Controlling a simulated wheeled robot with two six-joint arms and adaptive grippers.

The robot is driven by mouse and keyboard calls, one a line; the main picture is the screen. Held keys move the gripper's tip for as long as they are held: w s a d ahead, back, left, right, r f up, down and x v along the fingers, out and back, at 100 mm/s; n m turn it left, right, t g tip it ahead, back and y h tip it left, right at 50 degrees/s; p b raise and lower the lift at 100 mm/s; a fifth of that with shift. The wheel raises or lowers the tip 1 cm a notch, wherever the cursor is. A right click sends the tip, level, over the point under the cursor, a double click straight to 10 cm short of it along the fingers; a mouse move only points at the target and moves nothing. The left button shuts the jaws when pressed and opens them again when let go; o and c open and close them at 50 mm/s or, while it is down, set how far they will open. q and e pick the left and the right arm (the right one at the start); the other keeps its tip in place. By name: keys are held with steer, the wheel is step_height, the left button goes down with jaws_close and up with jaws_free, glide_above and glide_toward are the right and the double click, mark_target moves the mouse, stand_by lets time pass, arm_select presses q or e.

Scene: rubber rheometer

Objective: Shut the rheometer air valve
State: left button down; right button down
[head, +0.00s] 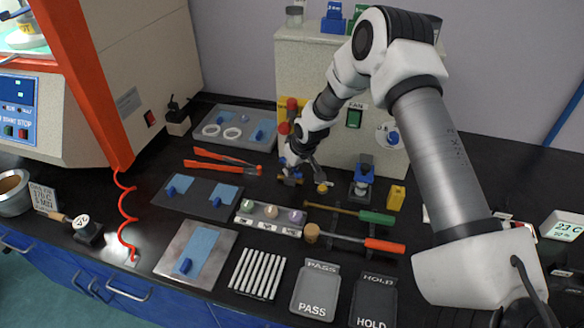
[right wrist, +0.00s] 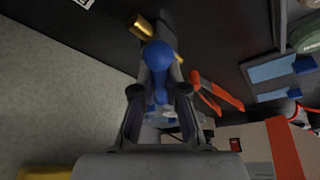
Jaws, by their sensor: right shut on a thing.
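My right gripper (head: 293,168) reaches down at the foot of the beige cabinet (head: 345,120). In the right wrist view its two fingers (right wrist: 160,92) are closed on the blue air valve handle (right wrist: 158,56), which has a rounded end. A brass fitting (right wrist: 143,25) shows beyond the handle. In the head view the brass valve body (head: 290,180) lies low on the bench by the fingertips, and the gripper hides most of the handle. I cannot tell the handle's exact angle. My left gripper is in neither view.
Orange-handled pliers (head: 222,162) lie left of the gripper. A sample tray (head: 270,219), a green-handled tool (head: 376,217) and an orange-handled tool (head: 384,245) lie in front. A small blue-topped device (head: 363,178) stands to the right. A red coiled hose (head: 125,205) hangs at left.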

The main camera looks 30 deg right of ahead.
steer(key=shift+s+a+f, duration=0.1)
steer(key=shift+s+f, duration=0.1)
stand_by(0.6)
steer(key=c, duration=1.5)
jaws_free()
steer(key=o, duration=0.9)
steer(key=shift+w+a+r, duration=0.1)
steer(key=shift+a, duration=0.15)
steer(key=shift+d, duration=0.1)
steer(key=shift+d+r, duration=0.1)
steer(key=shift+r, duration=0.4)
steer(key=v, duration=1.1)
